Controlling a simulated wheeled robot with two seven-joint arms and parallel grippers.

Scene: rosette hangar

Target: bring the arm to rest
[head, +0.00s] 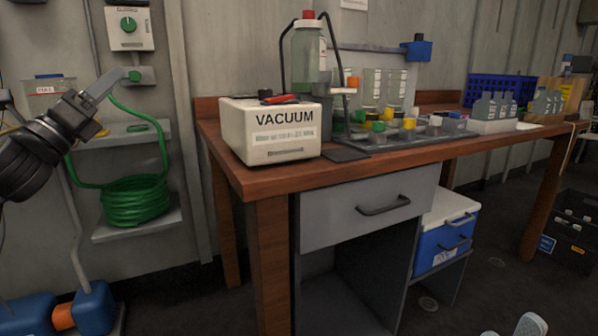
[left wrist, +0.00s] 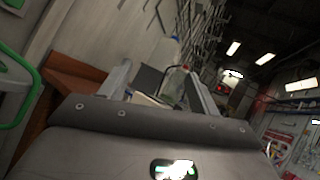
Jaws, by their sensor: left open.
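My left arm comes in from the left edge of the head view. Its gripper (head: 106,85) is raised, pointing up and to the right, in front of the grey wall and left of the workbench (head: 262,187). In the left wrist view the two fingers of this gripper (left wrist: 160,86) stand apart with nothing held between them. In the head view the fingers overlap each other, so the gap does not show.
The bench bears a white VACUUM box (head: 270,150), bottles and a blue crate (head: 498,90). A blue-and-white cooler (head: 443,240) stands beneath. A pale shape at bottom right is unclear.

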